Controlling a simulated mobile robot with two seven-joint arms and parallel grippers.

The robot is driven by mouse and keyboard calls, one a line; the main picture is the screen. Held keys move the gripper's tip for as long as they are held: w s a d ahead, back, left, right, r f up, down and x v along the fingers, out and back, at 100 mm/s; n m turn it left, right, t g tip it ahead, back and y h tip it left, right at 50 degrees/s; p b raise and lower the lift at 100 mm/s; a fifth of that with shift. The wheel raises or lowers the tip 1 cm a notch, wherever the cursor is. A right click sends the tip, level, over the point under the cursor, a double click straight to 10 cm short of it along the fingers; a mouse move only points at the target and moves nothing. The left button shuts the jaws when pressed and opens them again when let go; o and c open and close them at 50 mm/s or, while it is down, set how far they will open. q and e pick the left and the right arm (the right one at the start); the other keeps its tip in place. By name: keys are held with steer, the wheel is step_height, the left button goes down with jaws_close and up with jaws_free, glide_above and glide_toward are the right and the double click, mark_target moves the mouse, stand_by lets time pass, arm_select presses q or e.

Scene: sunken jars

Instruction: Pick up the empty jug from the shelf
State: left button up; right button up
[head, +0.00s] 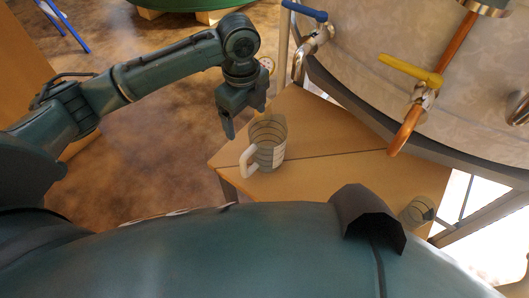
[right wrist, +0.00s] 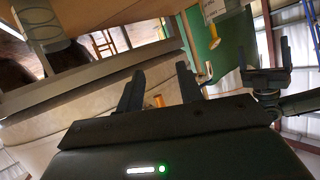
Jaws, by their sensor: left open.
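A jug (head: 266,146) with a grey, banded body and a pale handle stands upright on the wooden shelf (head: 325,133) in the head view. Its handle points to the lower left. I see no liquid in it. My left gripper (head: 243,116) is open and empty, fingers pointing down, just up and left of the jug in the picture. I cannot tell whether it touches the rim. My right gripper (right wrist: 160,92) shows in the right wrist view with its fingers apart and nothing between them.
A large pale tank (head: 375,65) stands behind the shelf, with a blue-handled tap (head: 305,12) and a yellow-handled tap (head: 410,70) with a copper spout. A second vessel (head: 416,211) is at the shelf's right. Open floor (head: 150,150) lies left of the shelf.

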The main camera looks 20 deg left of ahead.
mark_target(249, 149)
arm_select(q)
step_height(249, 149, down, 13)
steer(key=b, duration=0.2)
steer(key=shift+b, duration=0.35)
steer(key=shift+d+r, duration=0.1)
steer(key=shift+c, duration=0.3)
steer(key=shift+w, duration=0.1)
steer(key=c, duration=1.3)
steer(key=shift+o, duration=0.2)
steer(key=shift+r, duration=0.1)
